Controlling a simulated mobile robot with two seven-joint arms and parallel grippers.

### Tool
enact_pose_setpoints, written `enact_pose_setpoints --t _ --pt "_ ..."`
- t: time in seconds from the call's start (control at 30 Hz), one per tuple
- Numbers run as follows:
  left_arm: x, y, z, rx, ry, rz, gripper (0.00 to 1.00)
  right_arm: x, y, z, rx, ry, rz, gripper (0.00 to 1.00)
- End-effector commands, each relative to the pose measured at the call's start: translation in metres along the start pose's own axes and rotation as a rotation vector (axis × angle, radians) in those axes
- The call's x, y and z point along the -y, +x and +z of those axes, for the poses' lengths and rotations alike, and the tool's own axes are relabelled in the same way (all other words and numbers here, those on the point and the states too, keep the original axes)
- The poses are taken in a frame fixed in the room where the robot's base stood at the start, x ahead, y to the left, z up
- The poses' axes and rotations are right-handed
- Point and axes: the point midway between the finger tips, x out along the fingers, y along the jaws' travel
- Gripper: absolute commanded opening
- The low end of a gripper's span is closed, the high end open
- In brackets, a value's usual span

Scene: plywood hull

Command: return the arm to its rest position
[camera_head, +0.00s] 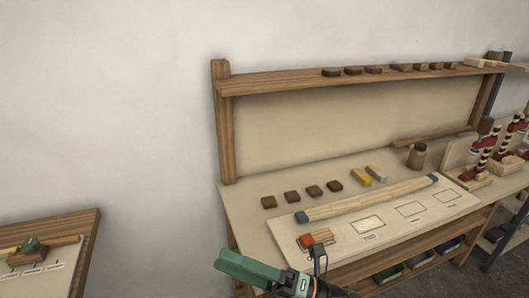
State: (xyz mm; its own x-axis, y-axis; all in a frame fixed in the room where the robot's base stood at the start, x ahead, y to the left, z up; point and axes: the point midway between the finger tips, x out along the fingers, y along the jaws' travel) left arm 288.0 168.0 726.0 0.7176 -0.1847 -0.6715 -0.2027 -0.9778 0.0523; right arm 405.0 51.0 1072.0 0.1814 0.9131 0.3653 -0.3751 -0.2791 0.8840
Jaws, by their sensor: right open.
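My right gripper (232,262) shows at the bottom centre, with green fingers pointing left and a dark wrist behind them. It is open, and no object shows between its fingers. It appears in front of the near edge of the workbench (248,212), lower in the picture than the board on the bench top. The rest of the right arm is mostly cut off by the bottom edge. My left gripper is not in this view.
A white board (450,197) on the bench holds a long wooden bar (370,199) and an orange-ended block (307,240). Several dark blocks (291,197) lie behind it. A jar (417,156) stands further right. A shelf (290,80) spans the back. Another table (86,226) is at left.

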Motion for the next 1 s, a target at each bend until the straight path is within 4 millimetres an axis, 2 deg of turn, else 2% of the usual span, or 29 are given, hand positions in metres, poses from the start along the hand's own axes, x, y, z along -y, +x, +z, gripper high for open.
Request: enact_pose_setpoints --t 0.13,0.2,0.27,0.3,0.37,0.4,0.5,0.6,0.7,0.8,1.0 --pt "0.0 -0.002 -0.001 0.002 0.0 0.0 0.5 0.034 -0.052 0.033 0.421 0.409 0.004 0.66" --pt "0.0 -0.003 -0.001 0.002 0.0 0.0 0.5 0.059 -0.088 0.04 0.618 0.601 -0.002 0.66" --pt "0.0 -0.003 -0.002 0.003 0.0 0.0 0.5 0.083 -0.123 0.038 0.786 0.766 -0.009 0.66" --pt "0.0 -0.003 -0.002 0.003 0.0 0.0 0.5 0.1 -0.148 0.033 0.899 0.875 -0.017 0.66" --pt "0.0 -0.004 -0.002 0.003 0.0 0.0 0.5 0.123 -0.185 0.018 1.06 1.032 -0.026 0.66" --pt "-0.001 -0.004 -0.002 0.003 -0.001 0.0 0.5 0.138 -0.209 0.005 1.162 1.128 -0.033 0.66" --pt "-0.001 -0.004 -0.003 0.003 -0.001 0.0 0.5 0.166 -0.262 -0.036 1.391 1.343 -0.049 0.66" --pt "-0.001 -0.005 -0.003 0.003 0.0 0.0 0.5 0.182 -0.302 -0.08 1.577 1.51 -0.065 0.66" --pt "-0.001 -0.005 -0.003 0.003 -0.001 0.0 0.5 0.19 -0.328 -0.114 1.707 1.624 -0.073 0.66" --pt "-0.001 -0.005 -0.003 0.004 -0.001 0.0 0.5 0.193 -0.341 -0.134 1.782 1.689 -0.077 0.66" --pt "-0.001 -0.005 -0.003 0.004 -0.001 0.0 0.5 0.194 -0.347 -0.143 1.813 1.716 -0.081 0.66"
